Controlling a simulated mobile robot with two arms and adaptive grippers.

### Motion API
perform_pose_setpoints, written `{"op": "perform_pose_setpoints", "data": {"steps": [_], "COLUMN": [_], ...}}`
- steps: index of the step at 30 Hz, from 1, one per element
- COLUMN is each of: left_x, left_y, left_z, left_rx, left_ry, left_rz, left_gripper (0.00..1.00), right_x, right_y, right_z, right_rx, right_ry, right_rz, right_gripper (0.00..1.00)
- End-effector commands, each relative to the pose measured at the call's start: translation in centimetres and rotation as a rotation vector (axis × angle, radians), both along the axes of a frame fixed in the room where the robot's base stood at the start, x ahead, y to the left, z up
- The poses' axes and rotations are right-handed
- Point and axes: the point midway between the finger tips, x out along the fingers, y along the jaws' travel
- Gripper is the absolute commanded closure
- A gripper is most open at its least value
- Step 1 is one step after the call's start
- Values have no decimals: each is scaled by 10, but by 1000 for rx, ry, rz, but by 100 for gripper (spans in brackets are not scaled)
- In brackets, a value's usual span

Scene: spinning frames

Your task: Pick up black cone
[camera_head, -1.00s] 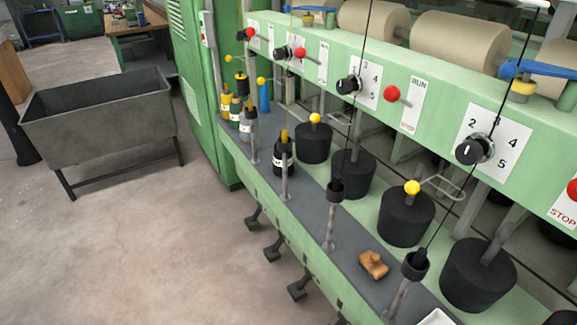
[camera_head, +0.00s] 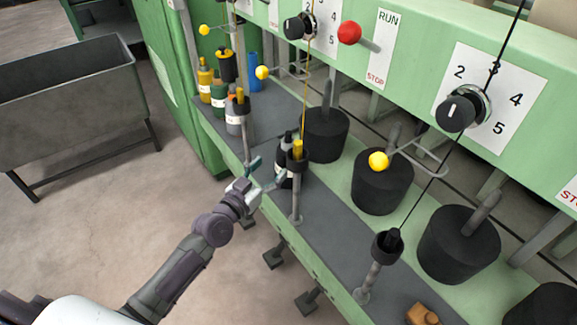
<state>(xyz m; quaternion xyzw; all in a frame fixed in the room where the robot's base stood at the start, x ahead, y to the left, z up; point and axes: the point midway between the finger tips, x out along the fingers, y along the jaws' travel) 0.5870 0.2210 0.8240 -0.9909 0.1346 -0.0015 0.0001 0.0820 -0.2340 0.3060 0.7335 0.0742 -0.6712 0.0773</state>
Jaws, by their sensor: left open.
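A small black bottle-shaped cone (camera_head: 282,178) with a white label stands on the grey shelf (camera_head: 335,240) of the green machine. A post with a yellow-tipped black cup partly hides it. Large black tapered weights (camera_head: 325,134) stand in a row behind the shelf; I cannot tell which black piece the task names. My left gripper (camera_head: 267,172) is open and empty at the shelf's front edge, just left of the labelled black cone. I cannot tell whether it touches it. My right gripper is out of view.
Yellow (camera_head: 205,82), green (camera_head: 219,99) and blue (camera_head: 255,72) cones stand at the shelf's far end. Upright posts (camera_head: 370,275) line its front edge. A brown wooden piece (camera_head: 422,315) lies near the bottom. A grey metal bin (camera_head: 70,95) stands at left, with bare floor between.

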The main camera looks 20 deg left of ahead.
Motion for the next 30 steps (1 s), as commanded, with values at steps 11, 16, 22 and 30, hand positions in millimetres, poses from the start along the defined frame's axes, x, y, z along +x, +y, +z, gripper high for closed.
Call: {"op": "perform_pose_setpoints", "data": {"steps": [11,16,22,30], "left_x": [48,68,93,98], "left_y": [-13,-16,-22,-23], "left_z": [0,6,5,6], "left_rx": [-1,-2,-2,1], "left_ry": [1,0,1,2], "left_rz": [0,1,0,0], "left_gripper": [29,29,29,29], "right_x": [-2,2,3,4], "right_y": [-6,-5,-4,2], "right_z": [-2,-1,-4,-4], "right_rx": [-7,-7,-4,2], "right_ry": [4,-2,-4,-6], "right_rz": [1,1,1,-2], "right_gripper": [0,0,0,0]}}
